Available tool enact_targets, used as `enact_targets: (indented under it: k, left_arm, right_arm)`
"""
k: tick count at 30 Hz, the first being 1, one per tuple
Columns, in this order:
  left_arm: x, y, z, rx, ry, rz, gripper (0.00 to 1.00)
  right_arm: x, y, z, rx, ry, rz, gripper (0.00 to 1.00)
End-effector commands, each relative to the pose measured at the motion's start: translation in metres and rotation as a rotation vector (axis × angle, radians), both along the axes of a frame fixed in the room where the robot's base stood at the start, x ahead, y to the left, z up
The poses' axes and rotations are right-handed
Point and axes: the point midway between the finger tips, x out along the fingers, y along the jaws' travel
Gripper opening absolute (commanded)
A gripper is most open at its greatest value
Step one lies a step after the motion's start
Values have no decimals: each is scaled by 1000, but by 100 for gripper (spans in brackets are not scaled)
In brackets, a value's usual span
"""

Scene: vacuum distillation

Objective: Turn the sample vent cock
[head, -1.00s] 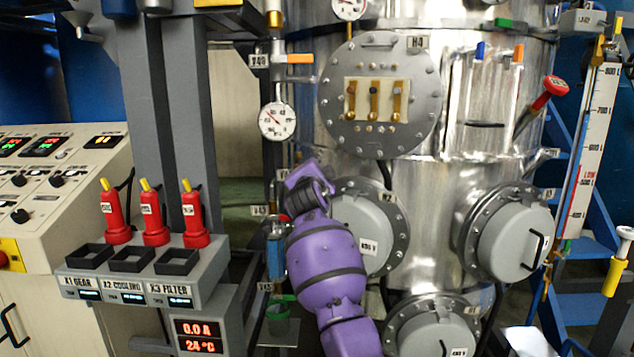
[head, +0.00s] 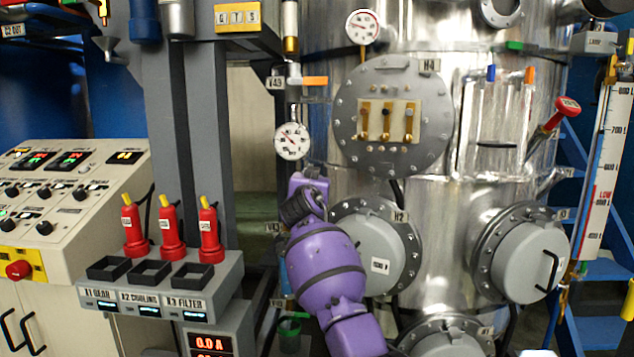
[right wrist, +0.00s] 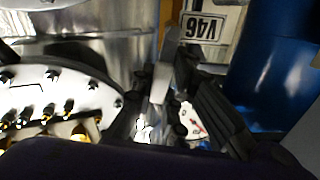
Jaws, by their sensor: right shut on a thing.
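My right arm, purple, rises from the bottom of the head view to the thin pipe line left of the steel vessel. Its gripper is hidden there behind my wrist (head: 308,200). In the right wrist view the dark fingers of my right gripper (right wrist: 183,88) are close together around a small grey part (right wrist: 160,84). The fingers hide most of it, and I cannot tell for certain that it is the sample vent cock. A tag (right wrist: 212,22) beyond the fingers stands upside down and seems to read V46. My left gripper is in neither view.
A pressure gauge (head: 291,141) and an orange lever (head: 315,81) sit on the pipe above my wrist. The steel vessel (head: 440,220) with bolted flanges (head: 392,158) is close on the right. A rack (head: 160,290) with red plugs (head: 172,232) stands at left.

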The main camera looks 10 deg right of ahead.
Motion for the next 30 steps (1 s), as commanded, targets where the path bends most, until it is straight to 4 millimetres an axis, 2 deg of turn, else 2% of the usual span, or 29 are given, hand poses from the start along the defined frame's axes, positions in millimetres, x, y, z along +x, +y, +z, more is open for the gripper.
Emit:
enact_targets:
  k: [19,20,24,30]
  left_arm:
    - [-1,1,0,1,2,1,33]
    - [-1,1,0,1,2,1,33]
    - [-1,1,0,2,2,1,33]
    - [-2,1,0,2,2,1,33]
  right_arm:
    - [1,2,0,-50,14,0,0]
    - [1,2,0,-50,14,0,16]
    - [1,2,0,-49,14,0,33]
    - [1,2,0,-49,14,0,33]
